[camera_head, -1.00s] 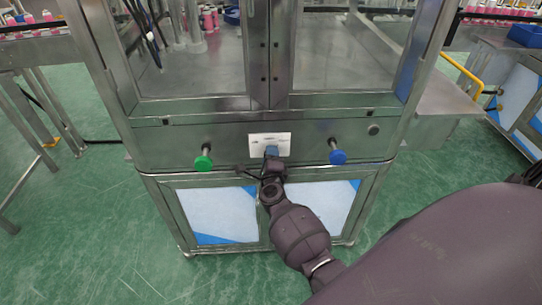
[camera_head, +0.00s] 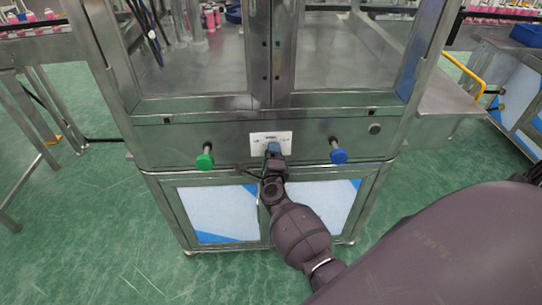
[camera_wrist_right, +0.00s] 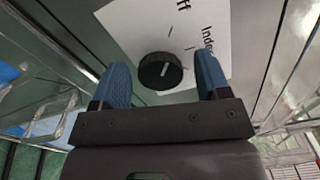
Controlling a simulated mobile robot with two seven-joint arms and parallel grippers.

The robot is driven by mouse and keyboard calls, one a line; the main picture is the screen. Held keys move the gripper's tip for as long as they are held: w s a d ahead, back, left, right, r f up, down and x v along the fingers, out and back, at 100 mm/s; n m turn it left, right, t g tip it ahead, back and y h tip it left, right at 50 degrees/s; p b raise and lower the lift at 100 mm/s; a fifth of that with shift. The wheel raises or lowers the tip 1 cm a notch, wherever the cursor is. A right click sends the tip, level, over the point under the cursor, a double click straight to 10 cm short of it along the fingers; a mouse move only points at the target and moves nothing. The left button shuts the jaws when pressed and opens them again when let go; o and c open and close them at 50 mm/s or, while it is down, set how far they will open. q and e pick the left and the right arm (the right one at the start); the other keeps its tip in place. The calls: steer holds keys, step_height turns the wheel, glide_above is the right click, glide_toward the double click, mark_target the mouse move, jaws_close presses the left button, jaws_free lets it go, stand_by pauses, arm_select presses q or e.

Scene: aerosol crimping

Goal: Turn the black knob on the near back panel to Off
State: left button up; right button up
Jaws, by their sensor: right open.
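The black knob (camera_wrist_right: 160,71) sits on a white label plate (camera_wrist_right: 128,30) in the right wrist view. A white mark on the knob's face points up and to the right. Part of the lettering shows, ending in "ff" and starting with "Inde". My right gripper (camera_wrist_right: 166,80) is open, with one blue finger on each side of the knob, apart from it as far as I can see. In the head view the right gripper (camera_head: 273,149) is at the white plate (camera_head: 258,137) and hides the knob. My left gripper is not in view.
On the same panel, a green push button (camera_head: 205,161) is left of the plate and a blue one (camera_head: 338,156) is right. Glass doors (camera_head: 200,60) stand above. A yellow rail (camera_head: 464,72) is at the right.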

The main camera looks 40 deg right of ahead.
steer(key=v, duration=1)
steer(key=shift+s+a+p, duration=0.25)
steer(key=shift+p, duration=0.1)
steer(key=w+a+r+n+t+y, duration=0.25)
steer(key=a+n+y, duration=0.3)
steer(key=n, duration=0.65)
steer(key=s+f+n+g+y, duration=0.2)
steer(key=s+n, duration=0.4)
steer(key=n, duration=0.1)
steer(key=s+f+n+g+y, duration=0.2)
steer(key=s+n, duration=0.4)
steer(key=n, duration=0.1)
steer(key=shift+s+a+f, duration=0.3)
steer(key=shift+s+a, duration=0.1)
steer(key=shift+a, duration=0.1)
steer(key=s+f+g, duration=0.1)
steer(key=s, duration=0.2)
steer(key=s+d+f+n, duration=0.1)
steer(key=s+f, duration=0.1)
steer(key=s, duration=0.2)
steer(key=s+f+n+g, duration=0.1)
steer(key=s, duration=0.3)
steer(key=shift+s+d+f+g+h, duration=0.15)
steer(key=shift+d+f+g+h, duration=0.1)
steer(key=shift+d+g, duration=0.1)
steer(key=shift+c, duration=0.3)
